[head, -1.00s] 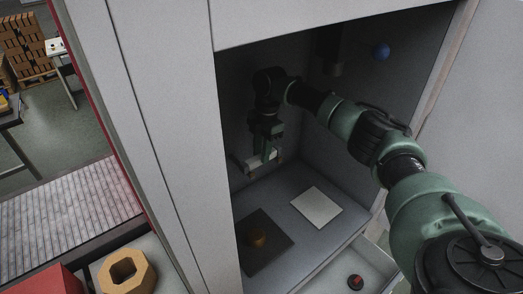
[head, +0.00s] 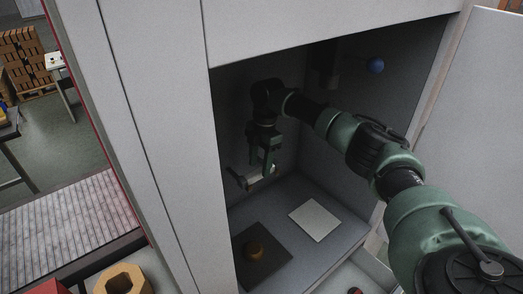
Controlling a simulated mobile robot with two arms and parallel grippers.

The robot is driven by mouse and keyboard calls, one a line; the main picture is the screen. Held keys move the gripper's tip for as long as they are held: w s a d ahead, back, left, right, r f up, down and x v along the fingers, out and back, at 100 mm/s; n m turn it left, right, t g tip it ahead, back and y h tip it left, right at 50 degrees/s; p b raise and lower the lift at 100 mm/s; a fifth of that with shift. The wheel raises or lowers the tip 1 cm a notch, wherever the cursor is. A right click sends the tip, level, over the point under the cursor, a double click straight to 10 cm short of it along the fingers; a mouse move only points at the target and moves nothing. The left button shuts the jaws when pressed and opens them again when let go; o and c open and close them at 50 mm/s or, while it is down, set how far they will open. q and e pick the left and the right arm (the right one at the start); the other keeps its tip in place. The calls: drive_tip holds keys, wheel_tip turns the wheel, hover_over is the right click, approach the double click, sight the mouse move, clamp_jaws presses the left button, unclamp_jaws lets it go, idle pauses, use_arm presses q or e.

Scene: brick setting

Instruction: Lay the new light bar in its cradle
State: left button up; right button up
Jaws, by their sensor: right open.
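My right gripper (head: 267,168) reaches into the open cabinet (head: 225,150) and points down close to its back left wall. Its fingers are open. A short pale bar (head: 259,184), which looks like the light bar, lies at the fingertips, low on that wall. A small bracket-like end (head: 238,179) shows at the bar's left; it may be part of the cradle. The fingers partly cover the bar, and I cannot tell whether they touch it or how fully it sits in the cradle. My left gripper is not in view.
A blue ball (head: 375,65) is on the back right wall. The door (head: 485,120) stands open at right. A drawer (head: 345,280) is open below.

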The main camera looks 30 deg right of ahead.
wheel_tip(320, 180, up, 11)
drive_tip(key=d+b, duration=0.1)
drive_tip(key=b, duration=0.2)
drive_tip(key=shift+d, duration=0.15)
drive_tip(key=shift+f, duration=0.15)
